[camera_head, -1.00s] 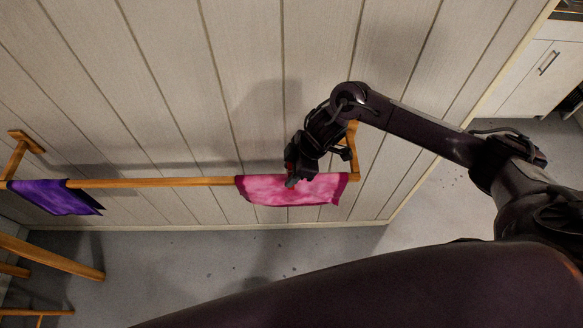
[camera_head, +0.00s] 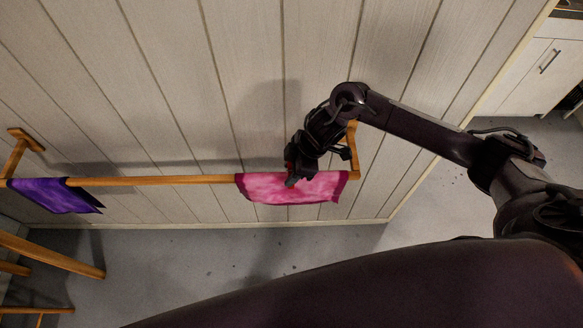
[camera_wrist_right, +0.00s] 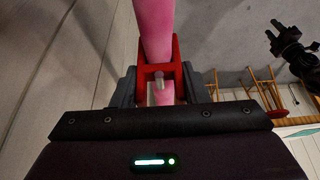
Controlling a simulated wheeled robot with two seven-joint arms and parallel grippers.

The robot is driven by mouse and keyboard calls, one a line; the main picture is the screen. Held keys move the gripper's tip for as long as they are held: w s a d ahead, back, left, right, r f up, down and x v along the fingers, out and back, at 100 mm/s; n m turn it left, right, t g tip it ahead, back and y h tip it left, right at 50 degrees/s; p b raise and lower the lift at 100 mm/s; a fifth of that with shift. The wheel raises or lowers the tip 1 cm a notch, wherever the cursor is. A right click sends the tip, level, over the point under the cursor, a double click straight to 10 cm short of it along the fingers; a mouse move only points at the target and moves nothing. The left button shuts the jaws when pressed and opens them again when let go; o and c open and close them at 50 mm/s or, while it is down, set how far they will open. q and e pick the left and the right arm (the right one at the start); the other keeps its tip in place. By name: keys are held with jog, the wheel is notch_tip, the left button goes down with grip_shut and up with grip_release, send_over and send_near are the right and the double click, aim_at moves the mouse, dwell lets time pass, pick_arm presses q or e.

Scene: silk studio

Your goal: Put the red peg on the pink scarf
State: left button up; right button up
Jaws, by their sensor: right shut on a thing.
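The pink scarf (camera_head: 325,188) hangs folded over the wooden rail in the head view. In the right wrist view, its pink cloth (camera_wrist_right: 156,30) runs away from the gripper along the rail. The red peg (camera_wrist_right: 176,68) sits between the fingers of my right gripper (camera_wrist_right: 161,88), which is shut on it. The peg's two red prongs stand on either side of the pink cloth, around its top edge. In the head view my right gripper (camera_head: 292,178) is at the scarf's upper edge and covers most of the peg.
The wooden rail (camera_head: 160,181) runs along a panelled wall (camera_head: 240,90). A purple scarf (camera_head: 55,196) hangs at its left end. Wooden furniture (camera_head: 50,254) stands at lower left. In the wrist view a dark gripper (camera_wrist_right: 293,48), seemingly my left, hangs clear at the right.

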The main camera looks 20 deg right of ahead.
jog(key=shift+f, duration=0.1)
jog(key=o, duration=1)
jog(key=shift+o, duration=0.2)
jog(key=b+v, duration=0.1)
jog(key=v, duration=0.6)
jog(key=shift+d+r, duration=0.15)
jog(key=shift+r, duration=0.2)
